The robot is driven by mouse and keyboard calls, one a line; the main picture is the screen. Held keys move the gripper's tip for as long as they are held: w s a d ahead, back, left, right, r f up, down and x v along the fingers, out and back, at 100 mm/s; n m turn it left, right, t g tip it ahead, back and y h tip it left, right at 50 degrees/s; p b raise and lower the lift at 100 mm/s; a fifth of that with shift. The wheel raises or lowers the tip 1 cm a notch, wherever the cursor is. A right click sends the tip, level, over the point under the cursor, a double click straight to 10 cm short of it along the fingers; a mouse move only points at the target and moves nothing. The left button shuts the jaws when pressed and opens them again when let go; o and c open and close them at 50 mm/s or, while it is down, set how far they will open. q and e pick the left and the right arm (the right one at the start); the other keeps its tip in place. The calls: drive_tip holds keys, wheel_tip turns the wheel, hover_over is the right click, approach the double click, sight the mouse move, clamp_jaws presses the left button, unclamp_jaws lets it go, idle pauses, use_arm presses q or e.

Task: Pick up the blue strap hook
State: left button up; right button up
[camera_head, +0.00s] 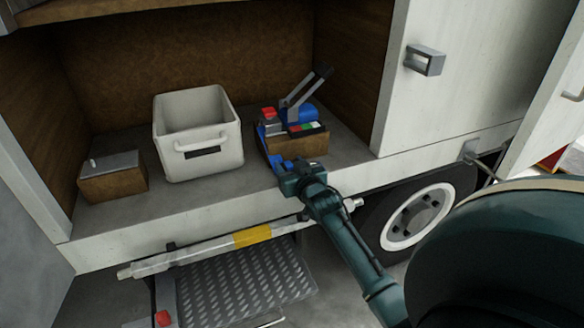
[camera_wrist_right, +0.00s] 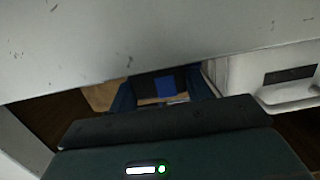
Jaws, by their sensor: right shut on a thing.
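My right gripper (camera_head: 291,170) reaches into the open truck compartment at its front edge, in front of a small brown box. It is shut on a blue item, which I take to be the blue strap hook (camera_head: 266,150). The blue part runs along the left side of the box, and its end is hidden by the gripper. In the right wrist view, a blue patch (camera_wrist_right: 165,87) shows between the two dark fingers (camera_wrist_right: 163,93). The hook's shape cannot be made out. My left gripper is not in view.
The brown box (camera_head: 312,145) holds a blue roll, a grey-handled ratchet and red and green pieces. A white bin (camera_head: 230,152) stands to its left, and a small brown box with a grey top (camera_head: 115,185) is further left. The truck's side panel (camera_head: 440,90) bounds the compartment's right.

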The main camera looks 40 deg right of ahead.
sight(291, 163)
drive_tip(key=shift+r, duration=0.1)
use_arm(q)
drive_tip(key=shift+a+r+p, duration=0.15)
drive_tip(key=shift+p, duration=0.45)
use_arm(e)
wheel_tip(291, 163, up, 18)
idle(0.4)
drive_tip(key=s+a+f+n+y+p, duration=0.1)
drive_tip(key=s+a+f, duration=0.25)
drive_tip(key=a, duration=0.25)
drive_tip(key=s+a+f+y+p, duration=0.1)
drive_tip(key=s+a+f+y, duration=0.15)
drive_tip(key=a+f, duration=0.2)
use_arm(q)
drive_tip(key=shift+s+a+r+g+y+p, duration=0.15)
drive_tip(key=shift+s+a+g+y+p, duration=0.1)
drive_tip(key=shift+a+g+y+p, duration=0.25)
use_arm(e)
drive_tip(key=s+a+n, duration=0.1)
drive_tip(key=s+a, duration=0.9)
drive_tip(key=s, duration=0.2)
drive_tip(key=shift+a+r+n+t+y, duration=0.35)
drive_tip(key=shift+n+t, duration=0.05)
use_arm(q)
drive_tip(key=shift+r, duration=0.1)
use_arm(e)
drive_tip(key=shift+s, duration=0.1)
